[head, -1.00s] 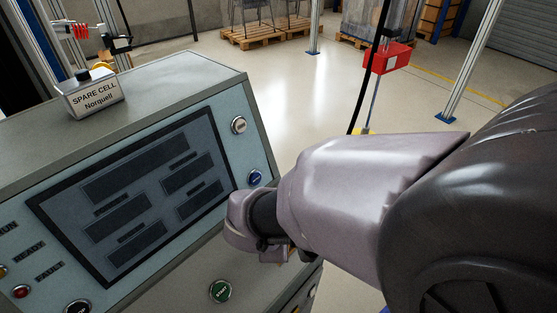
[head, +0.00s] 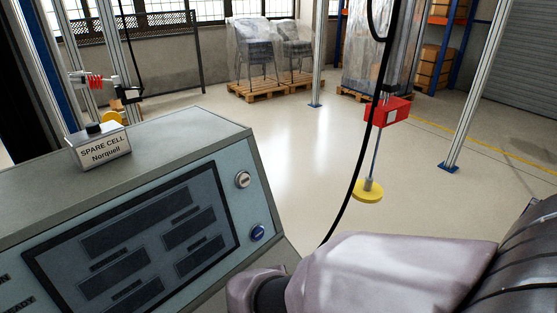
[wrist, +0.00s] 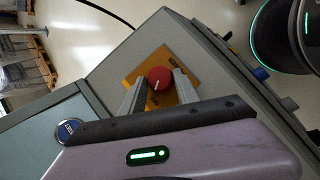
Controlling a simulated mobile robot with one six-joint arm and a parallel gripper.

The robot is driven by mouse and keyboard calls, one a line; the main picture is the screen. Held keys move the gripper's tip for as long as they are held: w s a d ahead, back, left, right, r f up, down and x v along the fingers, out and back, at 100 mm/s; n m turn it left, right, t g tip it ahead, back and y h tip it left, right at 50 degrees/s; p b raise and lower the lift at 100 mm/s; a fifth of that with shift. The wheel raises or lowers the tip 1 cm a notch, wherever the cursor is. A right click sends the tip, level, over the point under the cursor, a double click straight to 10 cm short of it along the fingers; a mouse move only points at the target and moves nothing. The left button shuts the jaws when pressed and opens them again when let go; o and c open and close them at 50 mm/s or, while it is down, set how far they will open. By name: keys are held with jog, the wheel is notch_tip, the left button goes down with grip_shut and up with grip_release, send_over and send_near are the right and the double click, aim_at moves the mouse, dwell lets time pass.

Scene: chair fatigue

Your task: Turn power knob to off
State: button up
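A red round knob (wrist: 159,79) with a white pointer line sits on a yellow-orange plate (wrist: 136,70) on a grey face of the console, in the wrist view. I take it for the power knob; its lettering is not readable. My gripper (wrist: 159,84) points at it, with one finger on each side of the knob. The fingers look open and apart from the knob; contact cannot be told. In the head view only my arm shows at the bottom edge; the fingers and the knob are hidden.
The console's screen (head: 140,240) faces left of my arm, with a silver knob (head: 243,180) and a blue button (head: 257,232) beside it. A blue part (wrist: 260,73) juts from the console's edge in the wrist view.

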jog(key=o, duration=0.3)
jog(key=shift+o, duration=0.2)
jog(key=p+v, duration=1)
jog(key=v, duration=0.7)
jog(key=shift+s+r, duration=0.15)
